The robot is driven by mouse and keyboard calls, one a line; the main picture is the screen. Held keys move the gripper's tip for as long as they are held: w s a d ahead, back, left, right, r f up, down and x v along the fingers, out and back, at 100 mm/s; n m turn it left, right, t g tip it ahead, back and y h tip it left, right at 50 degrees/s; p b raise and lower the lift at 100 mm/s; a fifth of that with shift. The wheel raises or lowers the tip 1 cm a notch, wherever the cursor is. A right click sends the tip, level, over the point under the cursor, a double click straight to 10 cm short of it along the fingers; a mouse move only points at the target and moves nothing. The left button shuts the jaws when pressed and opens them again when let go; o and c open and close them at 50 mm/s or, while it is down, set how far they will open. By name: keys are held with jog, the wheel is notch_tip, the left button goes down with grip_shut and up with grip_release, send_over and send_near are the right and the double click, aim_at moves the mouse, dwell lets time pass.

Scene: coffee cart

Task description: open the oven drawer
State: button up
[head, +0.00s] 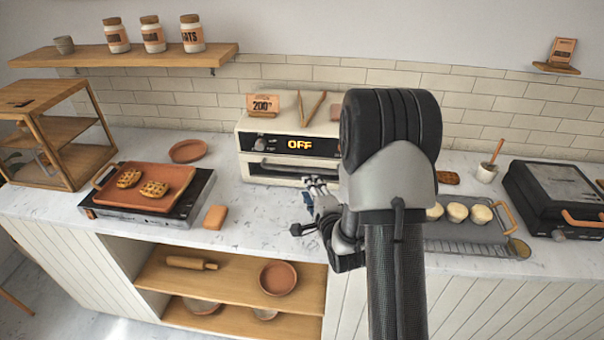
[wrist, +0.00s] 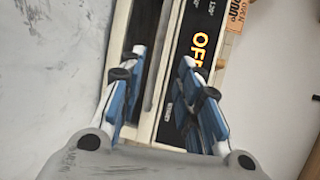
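The small cream oven (head: 248,124) stands on the counter against the tiled wall, with a lit OFF on its dark front panel. Its drawer (head: 262,172), with a bar handle across the front, looks shut below the panel. My gripper (head: 316,183) is in front of the oven's right part, and my arm hides the oven's right end. In the wrist view the oven front runs nearly upright, with the drawer front (wrist: 121,35) left of the OFF panel (wrist: 190,55). My gripper (wrist: 164,57) is open there, its blue-padded fingers apart on either side of the handle area; contact cannot be told.
A tray (head: 172,200) with two waffles rests on a dark appliance at left. A tan block (head: 215,217) lies on the counter edge.

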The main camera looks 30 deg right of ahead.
jog(key=b+x, duration=0.1)
jog(key=x, duration=0.9)
jog(key=shift+w, duration=0.35)
jog(key=shift+d+f, duration=0.1)
jog(key=shift+c, duration=0.5)
grip_shut()
